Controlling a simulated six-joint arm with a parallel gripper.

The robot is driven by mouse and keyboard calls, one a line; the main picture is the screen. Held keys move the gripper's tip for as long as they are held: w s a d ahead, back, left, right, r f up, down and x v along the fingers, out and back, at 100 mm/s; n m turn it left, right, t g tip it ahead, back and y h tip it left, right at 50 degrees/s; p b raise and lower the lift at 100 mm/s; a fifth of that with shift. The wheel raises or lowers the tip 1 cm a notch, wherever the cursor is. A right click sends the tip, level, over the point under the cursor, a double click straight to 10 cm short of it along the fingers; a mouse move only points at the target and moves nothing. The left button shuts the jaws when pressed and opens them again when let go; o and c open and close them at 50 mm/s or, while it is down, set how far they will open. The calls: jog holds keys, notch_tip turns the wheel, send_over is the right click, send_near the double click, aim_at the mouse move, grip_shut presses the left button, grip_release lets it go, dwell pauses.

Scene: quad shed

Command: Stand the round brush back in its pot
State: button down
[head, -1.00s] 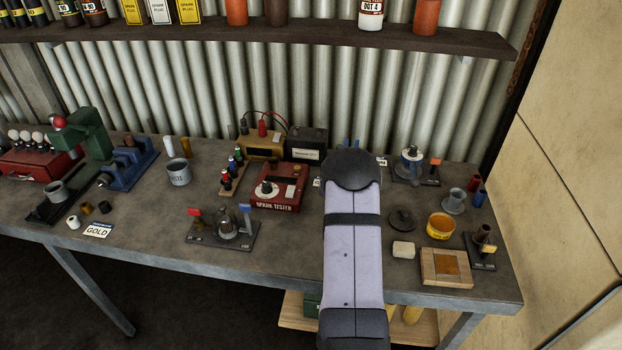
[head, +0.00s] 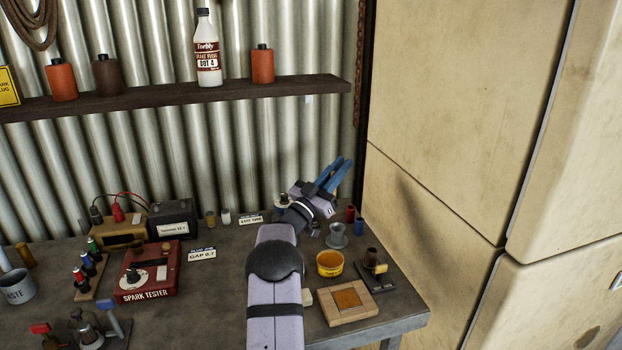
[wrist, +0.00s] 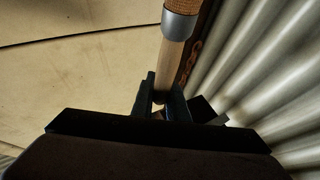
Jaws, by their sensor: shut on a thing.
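My gripper (head: 341,163) is raised above the back right of the bench, its blue fingers pointing up and right toward the corner. It also shows in the wrist view (wrist: 162,103), its dark fingers closed on the end of the round brush's pale wooden handle. The round brush (wrist: 171,55) has a grey metal collar and a brown head cut off by the picture's top edge. I cannot make out the brush in the head view. A grey flanged pot (head: 337,237), upright and apparently empty, stands on the bench below and right of the gripper.
A yellow tub (head: 330,264), a dark stand (head: 375,279) and a wooden-framed block (head: 347,303) are near the pot. Red (head: 351,213) and blue (head: 359,227) cylinders stand behind it. The cream cabinet (head: 430,130) and corrugated wall (head: 170,160) bound the corner. A shelf (head: 180,99) hangs above.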

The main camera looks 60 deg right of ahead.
jog(key=shift+s+d+g, duration=0.2)
jog(key=shift+s, duration=0.25)
jog(key=shift+s+d+g, duration=0.2)
jog(key=shift+s, duration=0.25)
jog(key=shift+f, duration=0.2)
jog(key=shift+f+b, duration=0.8)
jog(key=shift+f, duration=0.95)
jog(key=shift+a+b, duration=0.1)
jog(key=shift+b, duration=0.5)
jog(key=shift+f+b, duration=0.85)
jog(key=shift+f, duration=0.35)
